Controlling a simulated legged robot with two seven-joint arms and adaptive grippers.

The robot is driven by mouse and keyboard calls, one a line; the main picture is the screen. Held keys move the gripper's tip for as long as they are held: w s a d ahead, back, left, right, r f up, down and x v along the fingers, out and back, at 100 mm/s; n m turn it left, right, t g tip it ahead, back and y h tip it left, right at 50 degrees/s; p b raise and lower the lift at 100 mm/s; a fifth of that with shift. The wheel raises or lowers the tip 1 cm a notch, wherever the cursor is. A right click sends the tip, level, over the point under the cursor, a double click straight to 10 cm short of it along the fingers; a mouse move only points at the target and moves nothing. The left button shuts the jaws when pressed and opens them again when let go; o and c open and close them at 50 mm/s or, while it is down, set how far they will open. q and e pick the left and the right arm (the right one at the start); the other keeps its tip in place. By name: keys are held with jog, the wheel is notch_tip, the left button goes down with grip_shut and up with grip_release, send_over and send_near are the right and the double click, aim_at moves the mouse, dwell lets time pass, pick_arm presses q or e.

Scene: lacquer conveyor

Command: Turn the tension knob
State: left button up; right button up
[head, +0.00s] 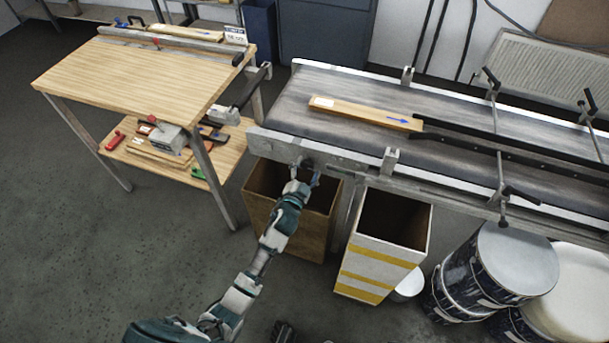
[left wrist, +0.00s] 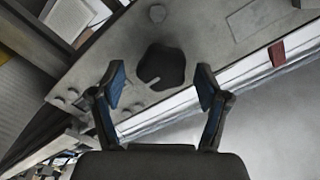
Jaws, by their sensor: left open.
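The tension knob (left wrist: 165,68) is a dark, lobed knob with a pale mark, on the grey metal side plate (left wrist: 215,45) of the conveyor. In the head view the knob (head: 307,163) is a small dark shape at the plate's near left end, partly hidden by my gripper. My left gripper (head: 304,180) is open in front of the knob. In the left wrist view its two fingers (left wrist: 160,88) stand apart, with the knob beyond and between them; I cannot tell whether they touch it. My right gripper is not in view.
A wooden board (head: 365,113) lies on the conveyor belt (head: 300,100). Below stand a brown bin (head: 262,215), a yellow-striped white bin (head: 375,265) and several drums (head: 510,255). A wooden workbench (head: 140,75) stands at the left. The floor in front of it is clear.

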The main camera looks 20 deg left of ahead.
pick_arm(q)
jog(key=s, duration=1.1)
jog(key=shift+s+a, duration=0.15)
jog(key=shift+s, duration=0.25)
jog(key=shift+f, duration=0.1)
